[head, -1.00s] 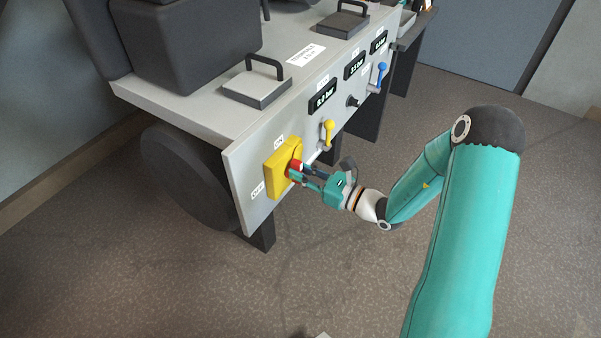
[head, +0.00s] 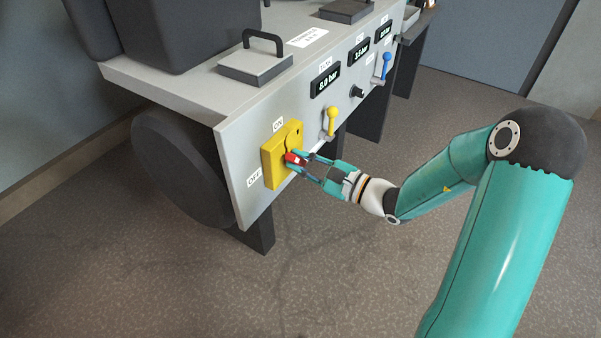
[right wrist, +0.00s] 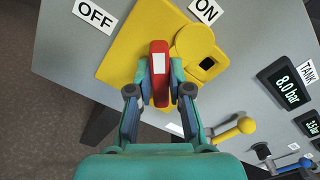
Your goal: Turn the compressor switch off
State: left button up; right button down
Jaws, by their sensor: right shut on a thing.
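The compressor switch is a yellow plate (head: 271,168) on the front of the grey panel, with a red handle (head: 293,159). The ON label (head: 278,125) is above the plate and the OFF label (head: 254,177) is at its left. My right gripper (head: 297,163) is shut on the red handle. In the right wrist view the red handle (right wrist: 160,75) stands between both fingers, its white mark showing. There the OFF label (right wrist: 95,14) is upper left and the ON label (right wrist: 206,10) upper right. I cannot tell which label the handle points to. My left gripper is out of view.
A yellow lever (head: 331,120) is close to the right of the switch, above my gripper. Farther right are a black knob (head: 357,91), a blue lever (head: 386,66) and the tank display (head: 325,80) reading 8.0 bar. The floor in front is clear.

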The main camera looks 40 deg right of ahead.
jog(key=shift+s+a+f+n+b, duration=0.15)
jog(key=shift+f+n+b, duration=0.1)
jog(key=shift+n+b, duration=1.45)
jog(key=shift+w+a+f+n+b, duration=0.1)
jog(key=shift+f+n+b, duration=0.2)
jog(key=shift+n+b, duration=1.35)
jog(key=shift+s+a+f+n+b, duration=0.15)
jog(key=shift+f+n+b, duration=0.1)
jog(key=shift+n+b, duration=1.45)
jog(key=c, duration=1.1)
grip_release()
jog(key=shift+r, duration=0.15)
jog(key=shift+d, duration=0.1)
jog(key=v, duration=1.2)
